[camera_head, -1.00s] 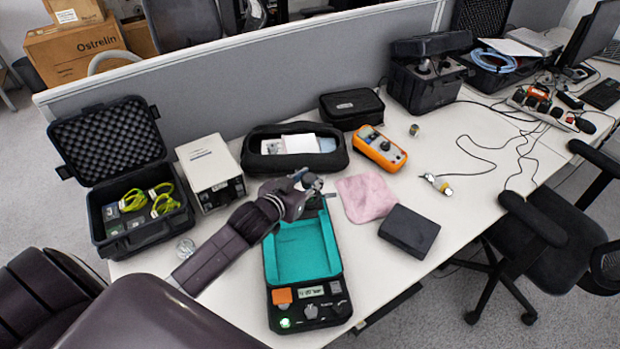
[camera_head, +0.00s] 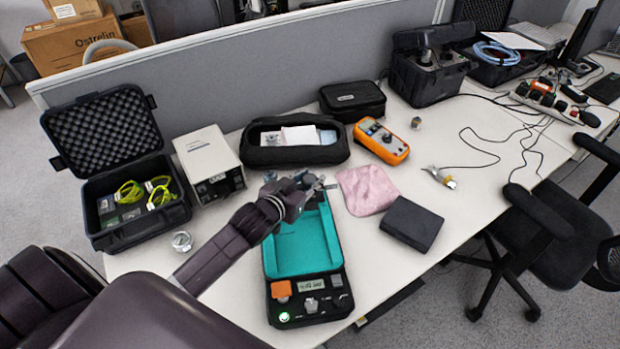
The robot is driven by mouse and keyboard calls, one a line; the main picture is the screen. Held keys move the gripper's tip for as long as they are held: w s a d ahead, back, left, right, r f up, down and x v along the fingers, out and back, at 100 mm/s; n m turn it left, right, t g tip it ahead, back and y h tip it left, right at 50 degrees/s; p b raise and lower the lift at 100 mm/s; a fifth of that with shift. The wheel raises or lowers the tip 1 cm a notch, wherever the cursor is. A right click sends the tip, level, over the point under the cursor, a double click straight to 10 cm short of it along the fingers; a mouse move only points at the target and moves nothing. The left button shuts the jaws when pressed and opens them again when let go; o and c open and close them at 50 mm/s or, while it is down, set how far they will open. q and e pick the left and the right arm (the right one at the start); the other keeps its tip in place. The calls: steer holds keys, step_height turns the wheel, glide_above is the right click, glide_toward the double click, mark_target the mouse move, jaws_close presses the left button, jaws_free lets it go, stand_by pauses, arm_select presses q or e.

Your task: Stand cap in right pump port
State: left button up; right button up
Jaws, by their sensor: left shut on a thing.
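The pump unit is a black case with a teal recess (camera_head: 303,243), lying in the front middle of the table. My left gripper (camera_head: 314,184) is over the far end of this case, at its right part. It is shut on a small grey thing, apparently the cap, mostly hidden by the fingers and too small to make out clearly. A small grey upright piece (camera_head: 270,177) shows just behind my wrist, at the far left end of the case. The right pump port cannot be made out behind the gripper. My right gripper is not in view.
A pink cloth (camera_head: 367,190) and a black box (camera_head: 411,224) lie right of the case. A black pouch (camera_head: 255,156) lies behind it. An orange meter (camera_head: 381,141), white instrument (camera_head: 208,160) and round metal piece (camera_head: 181,241) are nearby.

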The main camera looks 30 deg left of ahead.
arm_select(q)
steer(key=shift+f, duration=0.25)
stand_by(0.4)
steer(key=o, duration=1.3)
steer(key=shift+c, duration=0.2)
steer(key=v, duration=1.2)
